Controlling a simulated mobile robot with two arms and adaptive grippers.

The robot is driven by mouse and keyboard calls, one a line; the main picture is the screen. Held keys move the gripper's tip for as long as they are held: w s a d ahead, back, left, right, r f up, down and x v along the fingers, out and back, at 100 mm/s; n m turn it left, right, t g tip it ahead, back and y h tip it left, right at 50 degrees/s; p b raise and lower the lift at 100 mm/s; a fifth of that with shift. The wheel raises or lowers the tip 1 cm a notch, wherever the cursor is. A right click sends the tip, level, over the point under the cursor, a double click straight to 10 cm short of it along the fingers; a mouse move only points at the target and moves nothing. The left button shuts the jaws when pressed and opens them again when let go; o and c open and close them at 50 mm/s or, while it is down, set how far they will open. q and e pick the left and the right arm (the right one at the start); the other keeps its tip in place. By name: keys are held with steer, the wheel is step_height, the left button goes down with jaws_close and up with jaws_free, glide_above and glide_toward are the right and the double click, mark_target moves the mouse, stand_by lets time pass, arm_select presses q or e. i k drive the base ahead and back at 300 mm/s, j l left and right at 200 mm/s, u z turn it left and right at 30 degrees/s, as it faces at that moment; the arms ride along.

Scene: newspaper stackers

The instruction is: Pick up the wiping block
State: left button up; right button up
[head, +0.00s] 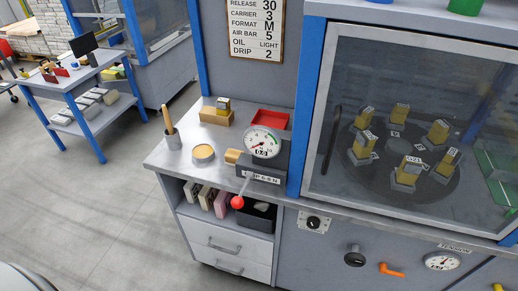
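No block in the head view is marked as the wiping block, so I cannot tell for certain which one it is. A small block (223,104) with a dark band rests on a yellow-tan holder (213,116) at the back of the grey counter (168,160). Another small yellow-tan block (232,156) sits against the left side of the gauge unit. Neither of my grippers shows, and nothing is seen held.
The counter also bears a cup (173,140) with a wooden stick, a round tin (203,152), a red tray (270,119) and a dial gauge (263,142). A red-knobbed lever (237,202) hangs over the front edge. Glazed cabinet right; open floor left.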

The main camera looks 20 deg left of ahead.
mark_target(231, 155)
steer(key=j+z, duration=0.2)
steer(key=j, duration=0.65)
steer(key=j+z, duration=0.25)
steer(key=j, duration=0.65)
steer(key=k+j+z, duration=0.2)
steer(key=j, duration=0.65)
steer(key=i, duration=0.1)
